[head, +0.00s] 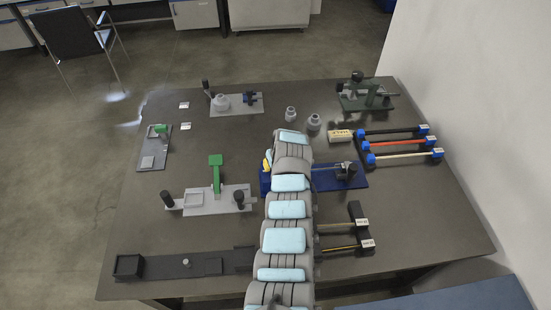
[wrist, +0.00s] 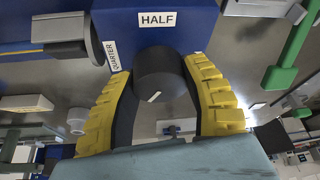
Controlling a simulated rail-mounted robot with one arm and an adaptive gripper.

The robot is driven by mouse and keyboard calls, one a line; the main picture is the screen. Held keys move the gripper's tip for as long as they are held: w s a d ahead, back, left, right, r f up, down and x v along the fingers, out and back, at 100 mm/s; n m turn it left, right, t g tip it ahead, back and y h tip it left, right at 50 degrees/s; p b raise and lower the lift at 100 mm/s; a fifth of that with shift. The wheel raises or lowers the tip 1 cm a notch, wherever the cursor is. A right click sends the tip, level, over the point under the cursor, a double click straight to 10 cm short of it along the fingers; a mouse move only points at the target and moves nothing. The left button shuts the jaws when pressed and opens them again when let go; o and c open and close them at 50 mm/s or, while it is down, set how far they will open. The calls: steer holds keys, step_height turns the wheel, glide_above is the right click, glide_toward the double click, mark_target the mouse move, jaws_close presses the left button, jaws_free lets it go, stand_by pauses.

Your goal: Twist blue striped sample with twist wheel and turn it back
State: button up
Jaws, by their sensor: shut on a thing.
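The twist wheel (wrist: 158,72) is a dark round knob on a blue block (wrist: 205,18) labelled HALF and QUARTER. It has a short white mark, tilted in the wrist view. My gripper (wrist: 160,85) has its yellow-padded fingers on both sides of the wheel, shut on it. In the head view my arm hides the wheel and most of the gripper. The fixture's dark blue base plate (head: 350,184) extends to the right of my arm, with a dark clamp (head: 346,168). A thin blue length, possibly the striped sample (head: 325,173), runs to the clamp; its stripes cannot be made out.
A green-handled fixture (head: 216,178) stands left of my arm. A rack of rods with blue ends (head: 400,144) is at the right. A black holder with rods (head: 355,225) lies in front of the blue plate. Grey round pieces (head: 314,122) stand behind.

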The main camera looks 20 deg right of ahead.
steer(key=m+h+p, duration=0.1)
steer(key=m, duration=0.2)
steer(key=shift+a+m+p, duration=0.1)
steer(key=shift+m+p, duration=0.25)
steer(key=shift+m, duration=0.05)
steer(key=shift+f+m+g+h+b, duration=0.25)
steer(key=shift+m+h, duration=0.25)
steer(key=shift+m, duration=0.4)
steer(key=shift+w+m+g+h+b, duration=0.1)
steer(key=shift+m+g+h+b, duration=0.2)
steer(key=shift+m+b, duration=0.6)
steer(key=m+b, duration=0.2)
steer(key=b, duration=0.1)
steer(key=shift+f+g+h, duration=0.2)
steer(key=shift+g+h, duration=0.05)
steer(key=shift+h, duration=0.05)
steer(key=m+g+h+b, duration=0.1)
steer(key=m+b, duration=0.2)
steer(key=b, duration=0.5)
steer(key=shift+m, duration=0.3)
steer(key=m+b, duration=0.1)
steer(key=b, duration=0.1)
steer(key=m+g+b, duration=0.1)
steer(key=b, duration=0.2)
steer(key=shift+r+m+b, duration=0.25)
steer(key=shift+m+b, duration=0.05)
steer(key=shift+b, duration=0.6)
steer(key=shift+r+m, duration=0.1)
steer(key=shift+m, duration=0.2)
